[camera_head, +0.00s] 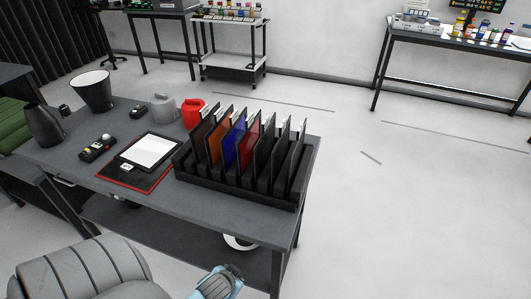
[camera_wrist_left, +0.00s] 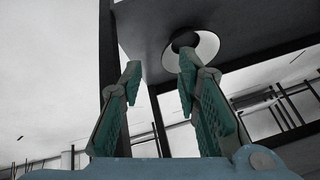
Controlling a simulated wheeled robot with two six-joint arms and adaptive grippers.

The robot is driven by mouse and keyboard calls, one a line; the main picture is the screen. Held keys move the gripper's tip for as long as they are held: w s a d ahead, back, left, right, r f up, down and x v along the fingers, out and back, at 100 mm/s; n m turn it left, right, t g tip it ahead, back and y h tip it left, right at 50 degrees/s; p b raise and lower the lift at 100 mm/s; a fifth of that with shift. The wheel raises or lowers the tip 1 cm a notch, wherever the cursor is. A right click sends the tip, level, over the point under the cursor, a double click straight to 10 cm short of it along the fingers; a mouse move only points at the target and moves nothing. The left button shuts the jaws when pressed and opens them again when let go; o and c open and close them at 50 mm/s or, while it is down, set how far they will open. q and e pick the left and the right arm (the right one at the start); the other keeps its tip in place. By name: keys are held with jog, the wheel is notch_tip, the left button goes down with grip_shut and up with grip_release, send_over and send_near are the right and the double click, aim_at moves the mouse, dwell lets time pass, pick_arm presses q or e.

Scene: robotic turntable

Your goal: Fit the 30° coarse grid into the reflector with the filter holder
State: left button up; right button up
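A black rack (camera_head: 235,190) on the dark table holds several upright framed sheets: orange (camera_head: 217,142), blue (camera_head: 236,148), red (camera_head: 249,150) and dark ones (camera_head: 297,155). Their labels are too small to read, so I cannot tell which is the 30° grid. A flared reflector (camera_head: 93,90) with a pale inside stands at the table's far left, and a dark one (camera_head: 42,124) is nearer. My left gripper (camera_wrist_left: 157,85) is open and empty in the wrist view; a light blue gripper part (camera_head: 218,283) shows at the head view's bottom edge. My right gripper is not seen.
A white ring-shaped object (camera_head: 240,242) with a dark centre lies low under the table; a similar one (camera_wrist_left: 207,47) shows in the wrist view. A red item (camera_head: 194,113), grey item (camera_head: 163,107) and white panel (camera_head: 153,151) share the tabletop. Free floor lies to the right.

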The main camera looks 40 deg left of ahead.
pick_arm(q)
notch_tip(320, 180, up, 15)
jog(key=w+n+t+y, duration=0.1)
jog(key=w+t, duration=0.1)
jog(key=n+t+y, duration=0.2)
jog(key=t, duration=0.7)
send_near(263, 126)
jog(key=shift+t, duration=0.4)
jog(key=p+x, duration=0.1)
jog(key=x, duration=0.2)
jog(key=p+x, duration=0.1)
jog(key=x, duration=0.3)
jog(key=p+x, duration=0.1)
jog(key=x, duration=0.3)
jog(key=shift+s+a+f+p, duration=0.1)
jog(key=shift+f+p, duration=0.2)
jog(key=shift+f, duration=0.15)
grip_shut()
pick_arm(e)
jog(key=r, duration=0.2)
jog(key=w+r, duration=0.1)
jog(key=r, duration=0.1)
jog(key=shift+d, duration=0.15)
